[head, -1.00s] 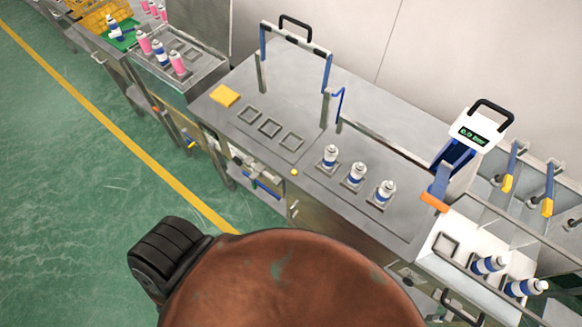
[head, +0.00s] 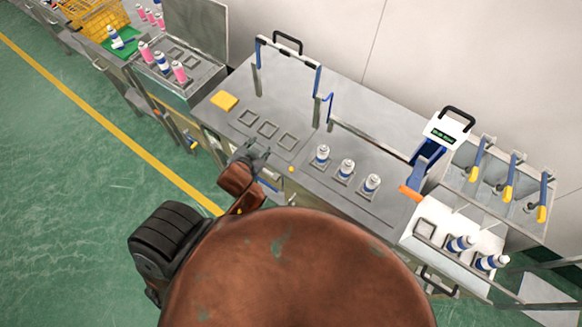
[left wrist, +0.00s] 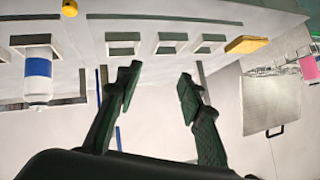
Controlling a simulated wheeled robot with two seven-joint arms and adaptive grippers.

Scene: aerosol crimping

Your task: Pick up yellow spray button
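The yellow spray button (head: 291,169) is a small yellow piece on the metal table, near its front edge, between the empty square holders and the row of cans. In the left wrist view it shows small at the top left (left wrist: 69,8). My left gripper (head: 254,152) is at the table's front edge, to the left of the button and apart from it. In the left wrist view its two fingers (left wrist: 158,78) are spread with nothing between them. My right gripper is in neither view.
Several blue-and-white cans (head: 347,168) stand in holders right of the button. A yellow block (head: 224,101) lies at the table's left. A blue-handled crimping device (head: 430,150) stands at the right. The table (head: 350,105) has clear room behind the button.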

